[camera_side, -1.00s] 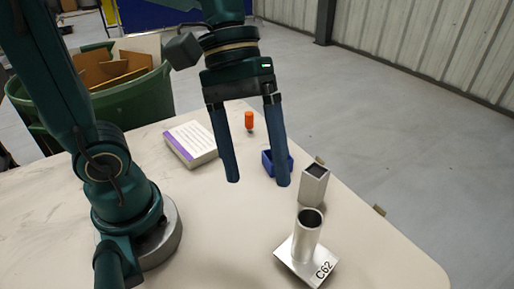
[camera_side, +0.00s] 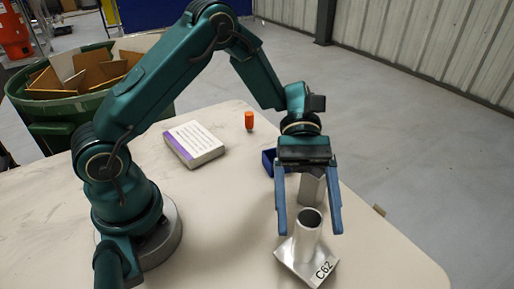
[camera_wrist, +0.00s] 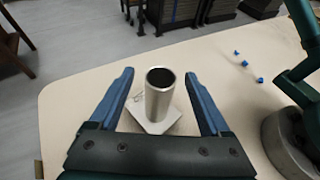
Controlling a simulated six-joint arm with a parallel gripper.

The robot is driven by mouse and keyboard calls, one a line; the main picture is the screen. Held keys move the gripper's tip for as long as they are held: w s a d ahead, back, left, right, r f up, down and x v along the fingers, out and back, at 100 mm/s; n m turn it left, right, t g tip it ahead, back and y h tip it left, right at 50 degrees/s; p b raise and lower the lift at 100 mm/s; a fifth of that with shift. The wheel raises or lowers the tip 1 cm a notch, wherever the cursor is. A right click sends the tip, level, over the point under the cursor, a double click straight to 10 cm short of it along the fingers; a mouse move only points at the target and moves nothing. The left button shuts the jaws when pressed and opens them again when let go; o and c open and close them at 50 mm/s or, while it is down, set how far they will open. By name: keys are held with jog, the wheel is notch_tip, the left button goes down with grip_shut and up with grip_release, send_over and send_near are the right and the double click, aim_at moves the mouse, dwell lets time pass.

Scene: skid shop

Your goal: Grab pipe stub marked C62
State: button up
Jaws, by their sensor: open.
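The pipe stub marked C62 (camera_side: 307,240) is a silver round tube standing upright on a square metal plate (camera_side: 291,263), with "C62" on the plate's front corner. It stands near the table's right front part. In the wrist view the pipe stub (camera_wrist: 159,98) shows between the two fingers, its open top facing up. My gripper (camera_side: 310,232) is open, with one blue finger on each side of the pipe in the side view. The gripper (camera_wrist: 160,85) is empty in the wrist view.
A square metal tube (camera_side: 311,190) stands just behind the pipe, partly hidden by my gripper. A blue bin (camera_side: 268,160), an orange item (camera_side: 249,121) and a white-and-purple box (camera_side: 194,144) lie farther back. Small blue pieces (camera_wrist: 244,63) lie on the table.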

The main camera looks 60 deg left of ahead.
aim_at(311, 233)
jog(key=shift+x, duration=2.2)
jog(key=shift+c, duration=0.3)
grip_shut()
